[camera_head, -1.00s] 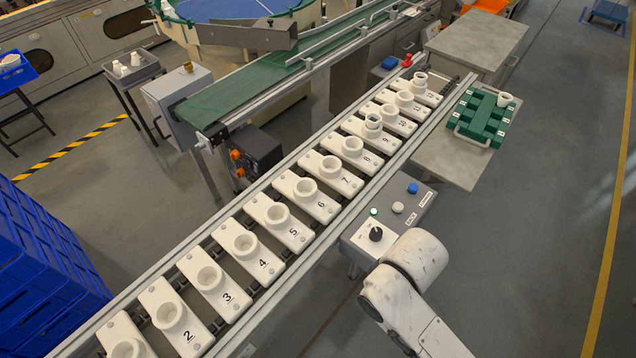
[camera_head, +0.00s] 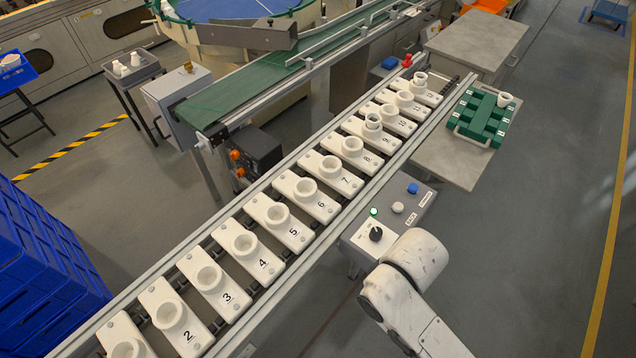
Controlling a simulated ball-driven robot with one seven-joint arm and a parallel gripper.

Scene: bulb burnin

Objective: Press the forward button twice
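The control box (camera_head: 360,240) stands at the near side of the conveyor. It carries a blue button (camera_head: 413,188), whose small label (camera_head: 427,199) seems to read FORWARD. A white button (camera_head: 397,207) sits beside it, with a label that seems to read BACK. A green lamp (camera_head: 374,212) is lit, and a black knob (camera_head: 376,234) is below it. My white arm comes in from the lower right and ends in view just below the box. My gripper does not show. Both buttons are uncovered, and nothing visible touches them.
A roller conveyor (camera_head: 290,262) runs diagonally, with numbered white carriers (camera_head: 246,251) holding round sockets. A green rack (camera_head: 478,122) with a white cup lies on a grey table (camera_head: 455,165) at the right. Blue crates (camera_head: 45,265) stand at the left. The floor right of the box is clear.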

